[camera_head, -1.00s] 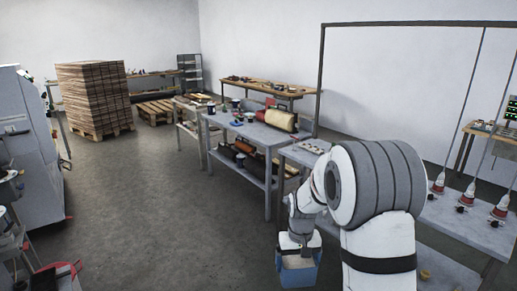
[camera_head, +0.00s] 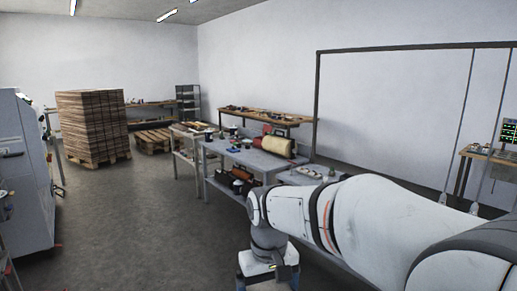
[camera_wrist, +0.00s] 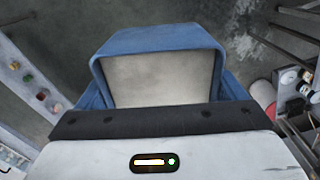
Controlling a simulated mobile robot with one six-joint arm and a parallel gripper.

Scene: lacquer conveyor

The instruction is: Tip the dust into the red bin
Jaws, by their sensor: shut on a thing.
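My gripper (camera_head: 270,272) is low in the head view, pointing down, and is shut on a blue open-topped container (camera_wrist: 155,40). In the wrist view the container is just beyond the gripper body, with a pale beige surface inside its blue rim. I cannot tell whether that surface is dust or bare lining. The fingertips and their contact are hidden. In the head view only a blue sliver of the container (camera_head: 240,284) shows at the bottom edge. A round reddish thing (camera_wrist: 264,94) shows at the right in the wrist view; I cannot tell whether it is the red bin.
A grey workbench (camera_head: 235,150) with rolls and small items stands ahead, beside my arm. A stack of boards (camera_head: 92,122) on a pallet stands further back. A white machine (camera_head: 22,175) is at the left. The floor (camera_head: 130,215) between them is clear.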

